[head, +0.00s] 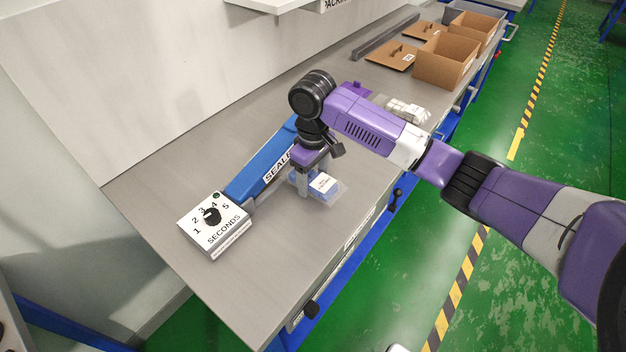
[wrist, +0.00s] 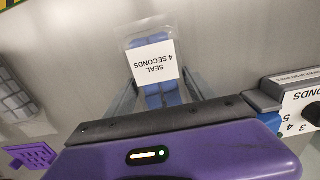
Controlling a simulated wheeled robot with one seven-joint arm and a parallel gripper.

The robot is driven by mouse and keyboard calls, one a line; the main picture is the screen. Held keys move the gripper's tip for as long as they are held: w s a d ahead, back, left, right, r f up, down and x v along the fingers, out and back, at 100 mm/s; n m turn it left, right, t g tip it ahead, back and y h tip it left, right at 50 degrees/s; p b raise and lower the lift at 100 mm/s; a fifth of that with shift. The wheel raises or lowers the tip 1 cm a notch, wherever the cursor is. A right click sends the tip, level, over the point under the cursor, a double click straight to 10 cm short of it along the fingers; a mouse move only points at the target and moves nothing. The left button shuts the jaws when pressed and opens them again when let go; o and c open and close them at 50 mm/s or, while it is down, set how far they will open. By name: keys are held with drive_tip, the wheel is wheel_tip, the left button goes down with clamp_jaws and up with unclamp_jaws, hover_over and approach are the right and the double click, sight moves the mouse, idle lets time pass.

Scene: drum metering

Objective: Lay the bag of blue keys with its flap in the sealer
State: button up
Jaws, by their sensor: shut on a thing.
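The clear bag of blue keys (head: 333,194) has a white label; in the wrist view the bag (wrist: 152,45) reads "SEAL 4 SECONDS". My gripper (head: 303,188) is shut on the bag, with its grey fingers on either side of it in the wrist view (wrist: 160,92). The bag is close over the bench; I cannot tell if it touches. The sealer (head: 256,172) is a long blue bar just left of and behind my gripper, partly hidden by it. The bag is on the sealer's front side. I cannot make out the flap or whether it lies in the sealer.
The sealer's white timer box (head: 214,226) with a black dial stands at the bar's near end. Other clear bags (head: 407,112) lie farther along the bench (head: 150,190). Cardboard boxes (head: 446,62) stand at the far end. The bench front is clear.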

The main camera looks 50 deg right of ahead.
sight(313, 177)
drive_tip(key=shift+f, duration=0.55)
drive_tip(key=shift+f, duration=0.15)
drive_tip(key=o, duration=1.6)
wheel_tip(313, 177, up, 12)
drive_tip(key=shift+r, duration=0.2)
